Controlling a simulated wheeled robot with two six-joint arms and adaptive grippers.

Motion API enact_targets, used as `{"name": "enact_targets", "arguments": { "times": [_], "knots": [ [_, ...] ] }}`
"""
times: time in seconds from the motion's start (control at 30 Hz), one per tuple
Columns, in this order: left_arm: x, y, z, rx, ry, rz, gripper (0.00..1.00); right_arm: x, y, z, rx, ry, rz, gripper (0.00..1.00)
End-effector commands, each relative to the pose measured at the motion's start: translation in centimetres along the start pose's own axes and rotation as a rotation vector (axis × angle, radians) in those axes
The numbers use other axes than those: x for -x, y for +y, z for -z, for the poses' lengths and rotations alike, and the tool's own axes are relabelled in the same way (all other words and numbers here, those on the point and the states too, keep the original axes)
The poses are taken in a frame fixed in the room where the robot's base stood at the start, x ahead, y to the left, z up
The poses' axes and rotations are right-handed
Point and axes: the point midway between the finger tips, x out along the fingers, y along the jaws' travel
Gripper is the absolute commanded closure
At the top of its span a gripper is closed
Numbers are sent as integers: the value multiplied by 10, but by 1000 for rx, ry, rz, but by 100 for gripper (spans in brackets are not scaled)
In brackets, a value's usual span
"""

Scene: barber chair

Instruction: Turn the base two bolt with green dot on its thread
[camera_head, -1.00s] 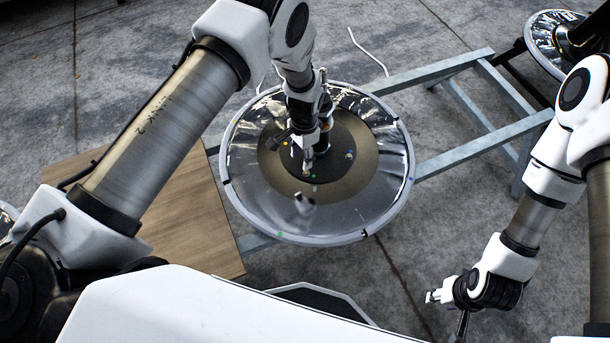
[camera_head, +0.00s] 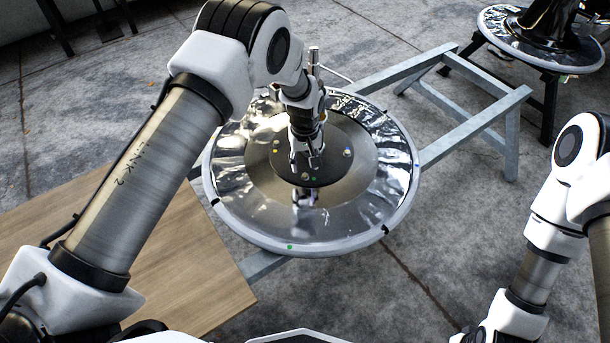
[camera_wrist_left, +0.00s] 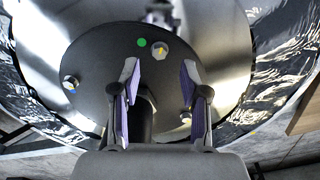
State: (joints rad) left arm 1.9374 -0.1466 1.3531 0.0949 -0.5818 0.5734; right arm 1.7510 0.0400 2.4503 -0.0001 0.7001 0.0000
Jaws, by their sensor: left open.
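The round base (camera_head: 225,215) is a shiny metal disc with a dark central plate (camera_head: 335,165). A small bolt (camera_head: 305,177) sits near the front edge of that plate with a green dot (camera_head: 313,179) beside it. In the left wrist view the same bolt (camera_wrist_left: 157,50) and green dot (camera_wrist_left: 141,42) show just beyond my fingertips. My left gripper (camera_head: 306,162) points down over the plate near this bolt. In the wrist view the left gripper (camera_wrist_left: 160,75) is open, with nothing seen between its fingers. My right gripper's fingers are outside the frame; only its arm shows.
Other bolts stand on the plate, one with a blue dot (camera_head: 347,152). A dark central post (camera_wrist_left: 146,115) stands close to my fingers. Another green dot (camera_head: 289,247) marks the outer rim. A grey metal frame (camera_head: 475,135) extends right. A wooden board (camera_head: 180,265) lies left.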

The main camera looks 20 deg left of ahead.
Motion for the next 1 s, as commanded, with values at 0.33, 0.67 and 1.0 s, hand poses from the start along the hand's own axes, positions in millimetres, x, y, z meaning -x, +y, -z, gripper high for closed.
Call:
{"name": "enact_targets", "arguments": {
  "times": [0.33, 0.67, 1.0],
  "knots": [
    [-38, 0, 0, 0, -1, 0, 55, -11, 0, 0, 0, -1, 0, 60],
    [-38, 0, 0, -1, -1, 0, 100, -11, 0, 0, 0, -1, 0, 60],
    [-37, 0, -1, -21, -1, 0, 100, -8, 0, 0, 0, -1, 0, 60]
  ]
}}
